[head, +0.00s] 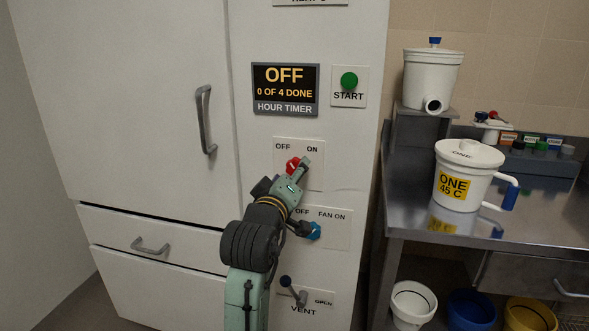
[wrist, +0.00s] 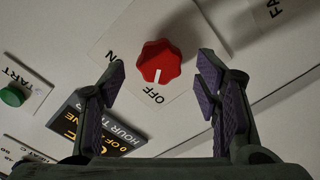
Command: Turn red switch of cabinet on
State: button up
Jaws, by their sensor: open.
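The red switch (head: 292,163) is a lobed knob on the white cabinet's (head: 130,90) panel, between the labels OFF and ON. In the wrist view the knob (wrist: 159,58) has a white mark that points at OFF. My gripper (head: 301,174) is in front of this panel and partly covers the knob in the head view. In the wrist view my gripper (wrist: 162,70) is open, one finger on each side of the knob, with gaps to both. Its distance from the knob is hard to tell.
Below are a blue FAN knob (head: 313,231) and a VENT lever (head: 291,288), close to my arm. Above are a timer display (head: 285,89) reading OFF, 0 OF 4 DONE, and a green START button (head: 349,81). A steel bench (head: 400,215) with a white jug (head: 468,165) stands at right.

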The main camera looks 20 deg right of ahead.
jog(key=shift+x, duration=1.35)
jog(key=shift+c, duration=0.2)
jog(key=c, duration=1.1)
